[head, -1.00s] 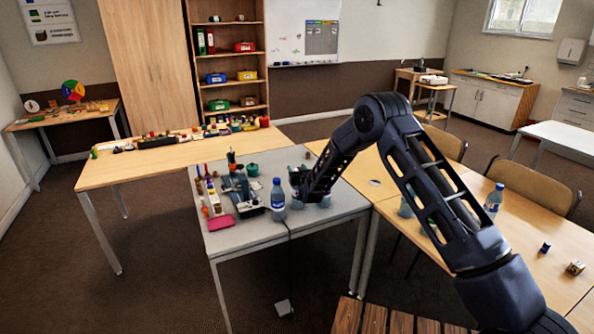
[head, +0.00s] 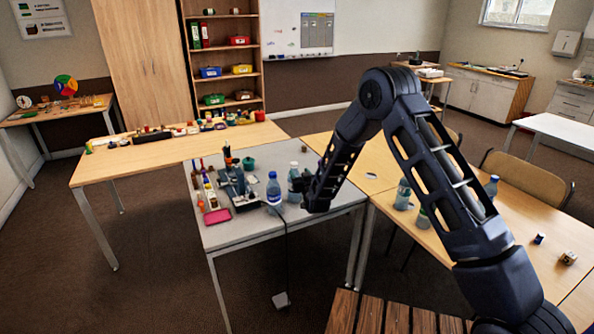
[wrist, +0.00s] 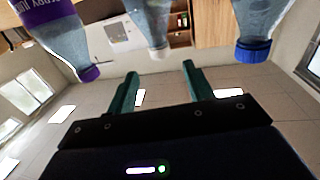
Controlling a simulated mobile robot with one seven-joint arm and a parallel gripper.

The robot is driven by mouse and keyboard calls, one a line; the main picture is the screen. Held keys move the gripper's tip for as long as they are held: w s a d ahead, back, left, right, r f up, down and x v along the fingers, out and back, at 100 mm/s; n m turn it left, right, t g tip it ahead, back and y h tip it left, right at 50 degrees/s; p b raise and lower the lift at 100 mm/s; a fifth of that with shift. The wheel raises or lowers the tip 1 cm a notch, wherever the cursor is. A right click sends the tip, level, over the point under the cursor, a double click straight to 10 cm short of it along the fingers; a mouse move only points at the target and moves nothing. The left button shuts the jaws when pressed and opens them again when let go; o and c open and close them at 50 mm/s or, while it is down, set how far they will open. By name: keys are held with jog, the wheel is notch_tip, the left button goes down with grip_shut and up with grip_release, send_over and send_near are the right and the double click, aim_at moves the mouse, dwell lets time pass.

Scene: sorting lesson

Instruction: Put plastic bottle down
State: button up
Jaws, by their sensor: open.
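A clear plastic bottle with a white cap (head: 294,184) stands upright on the grey table (head: 232,238). A bottle with a blue cap and label (head: 273,189) stands just left of it. My gripper (head: 309,194) is right beside the white-capped bottle, partly hidden by its own dark wrist. In the wrist view, which is upside down, the green fingers (wrist: 159,85) are spread with nothing between them. The white-capped bottle (wrist: 156,22) shows beyond them, apart from the tips. A blue-capped bottle (wrist: 258,28) and a purple-capped bottle (wrist: 60,40) flank it.
A dark tool rack (head: 238,188), a pink item (head: 217,216) and small objects crowd the grey table's left side. More bottles (head: 403,193) stand on the wooden table at the right, under my arm. The grey table's front strip is mostly bare.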

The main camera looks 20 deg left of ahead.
jog(key=shift+s+d, duration=0.35)
jog(key=shift+s, duration=0.15)
jog(key=shift+r, duration=0.1)
jog(key=w+d+r+m+g+h, duration=0.1)
jog(key=w+d+r+g+h, duration=0.1)
jog(key=d+r, duration=1)
jog(key=w+d+r+m+g+h, duration=0.1)
jog(key=w+d+r+h, duration=0.15)
jog(key=d+r, duration=0.95)
jog(key=s+d+r+m+g+h, duration=0.1)
jog(key=s+d+r+g+h, duration=0.15)
jog(key=s+d, duration=0.95)
jog(key=s+d+r+m+g+h, duration=0.15)
jog(key=s+d+r, duration=0.25)
jog(key=s+d, duration=0.75)
jog(key=s+d+f+m+g+h, duration=0.1)
jog(key=s+d+m+g+h, duration=0.1)
jog(key=s+d, duration=1.1)
jog(key=s+g, duration=0.1)
jog(key=s, duration=0.2)
jog(key=shift+d+f+m, duration=0.15)
jog(key=shift+d+m, duration=0.15)
jog(key=shift+m, duration=0.05)
